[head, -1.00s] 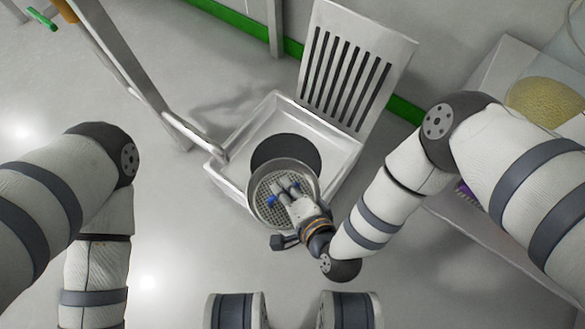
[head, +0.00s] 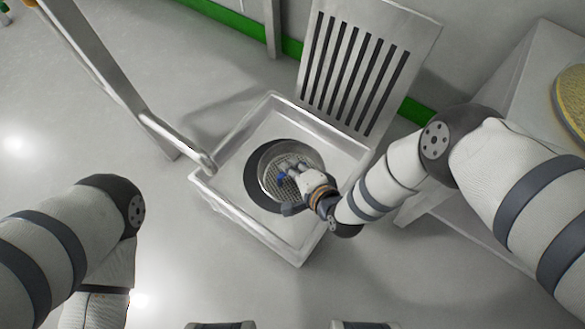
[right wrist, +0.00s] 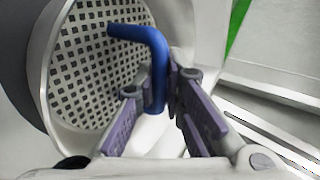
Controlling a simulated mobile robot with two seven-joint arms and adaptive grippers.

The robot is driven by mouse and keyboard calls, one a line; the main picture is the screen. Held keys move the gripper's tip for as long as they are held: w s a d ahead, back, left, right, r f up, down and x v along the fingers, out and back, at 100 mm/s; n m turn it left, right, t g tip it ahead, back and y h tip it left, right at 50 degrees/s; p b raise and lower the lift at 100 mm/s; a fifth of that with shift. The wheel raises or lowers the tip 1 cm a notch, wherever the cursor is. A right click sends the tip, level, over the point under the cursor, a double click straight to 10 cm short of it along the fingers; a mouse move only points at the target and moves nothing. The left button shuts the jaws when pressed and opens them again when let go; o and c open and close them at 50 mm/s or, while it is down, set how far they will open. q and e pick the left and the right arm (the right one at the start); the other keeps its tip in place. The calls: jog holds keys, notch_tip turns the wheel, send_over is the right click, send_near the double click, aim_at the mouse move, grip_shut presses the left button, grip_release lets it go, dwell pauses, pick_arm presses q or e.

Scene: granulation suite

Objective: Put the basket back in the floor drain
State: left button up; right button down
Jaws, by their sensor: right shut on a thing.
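The basket (head: 268,177) is a round metal strainer with a perforated bottom. In the head view it sits over the dark round opening of the floor drain (head: 228,171), a square white basin, a little to the right of the opening's centre. My right gripper (head: 287,173) is shut on the basket's blue handle (right wrist: 157,75), which shows bent between the fingers in the right wrist view. The perforated bottom (right wrist: 95,65) lies behind the handle there. I cannot tell how deep the basket is in the opening. My left gripper is out of view.
The slotted grate (head: 362,65) stands tilted up at the basin's back edge. A metal post with a bar (head: 180,138) reaches the basin's left corner. A pale cabinet (head: 515,95) stands at the right. The floor at front left is clear.

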jog(key=c, duration=2)
grip_release()
jog(key=shift+f, duration=0.1)
jog(key=o, duration=0.3)
